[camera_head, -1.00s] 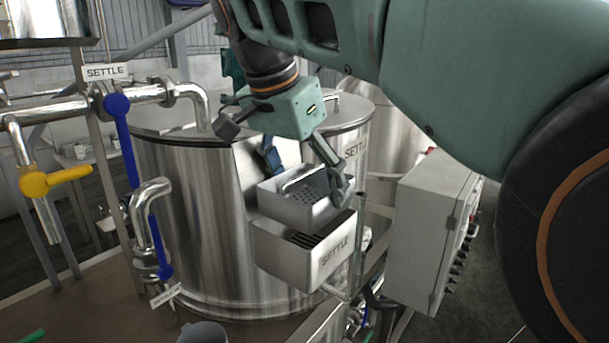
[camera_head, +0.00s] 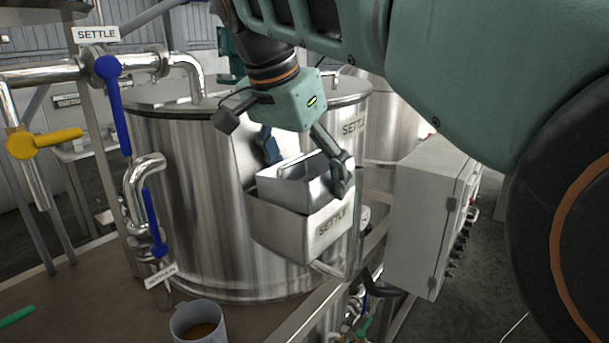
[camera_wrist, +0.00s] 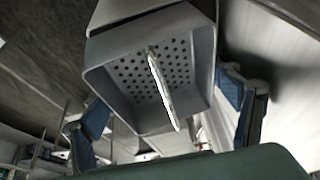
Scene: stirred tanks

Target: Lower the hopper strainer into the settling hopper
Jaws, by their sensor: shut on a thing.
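The hopper strainer (camera_head: 288,188) is a grey metal box with a perforated floor and a bar handle across it; it also shows in the wrist view (camera_wrist: 118,78). My gripper (camera_head: 304,166) is shut on the strainer, with fingers spread on opposite sides of it; the exact contact is unclear. The settling hopper (camera_head: 300,238) is a larger open metal box labelled SETTLE on the side of the steel tank. The strainer sits at the hopper's mouth, its lower part hidden behind the front wall. It looks partly inside, slightly tilted; how deep I cannot tell.
The steel tank (camera_head: 195,215) stands directly behind the hopper. A grey control box (camera_head: 425,225) is close on the right. Pipes with a blue valve handle (camera_head: 118,115) and a yellow one (camera_head: 50,140) are at left. A mug (camera_head: 197,322) stands in front.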

